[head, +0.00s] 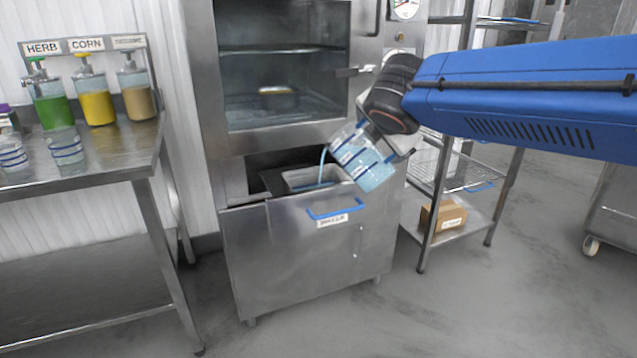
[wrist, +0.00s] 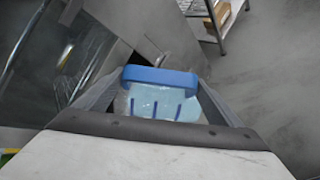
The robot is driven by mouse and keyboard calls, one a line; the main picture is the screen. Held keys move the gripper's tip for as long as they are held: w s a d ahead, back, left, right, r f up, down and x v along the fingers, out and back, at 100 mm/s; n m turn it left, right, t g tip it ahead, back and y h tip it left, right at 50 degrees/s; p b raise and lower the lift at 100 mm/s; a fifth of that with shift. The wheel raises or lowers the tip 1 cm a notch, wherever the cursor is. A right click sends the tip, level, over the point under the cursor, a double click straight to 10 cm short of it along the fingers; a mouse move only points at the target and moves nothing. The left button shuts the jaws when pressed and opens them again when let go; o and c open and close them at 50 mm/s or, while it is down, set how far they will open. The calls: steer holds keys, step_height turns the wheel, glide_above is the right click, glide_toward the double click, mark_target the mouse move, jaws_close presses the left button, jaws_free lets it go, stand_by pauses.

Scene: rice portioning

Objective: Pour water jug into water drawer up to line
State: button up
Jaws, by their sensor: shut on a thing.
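The water jug (head: 361,157) is clear with blue bands and holds light-blue water. It is tilted to the left above the open water drawer (head: 290,222), and a thin blue stream falls from its lip into the drawer's metal pan (head: 318,174). My gripper (head: 400,150) is at the jug's right side, mostly hidden by my wrist in the head view. In the wrist view my gripper (wrist: 160,85) has a finger on each side of the jug's blue handle (wrist: 160,76). The drawer's fill line and water level are too small to tell.
The steel cabinet (head: 212,90) stands above the drawer. A steel table (head: 80,165) at left holds two banded cups (head: 66,147) and green, yellow and tan dispensers. A wire rack (head: 455,175) with a cardboard box (head: 443,215) stands at right. The floor in front is clear.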

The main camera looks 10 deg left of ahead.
steer(key=shift+w+a+f+p, duration=0.1)
steer(key=shift+a+p, duration=0.05)
steer(key=shift+p, duration=0.2)
stand_by(1.2)
steer(key=shift+s+d+r+y, duration=0.3)
steer(key=shift+d+r, duration=0.1)
steer(key=shift+d, duration=0.2)
steer(key=shift+s+d+f+m+t+y, duration=0.1)
steer(key=shift+d+f+m+t+y, duration=0.2)
steer(key=shift+f+m+t, duration=0.25)
steer(key=shift+s+d+f+m+t+y, duration=0.25)
steer(key=shift+s+d+m+t+y, duration=0.1)
steer(key=shift+d+y, duration=0.2)
steer(key=shift+d+f, duration=0.1)
steer(key=shift+d, duration=0.15)
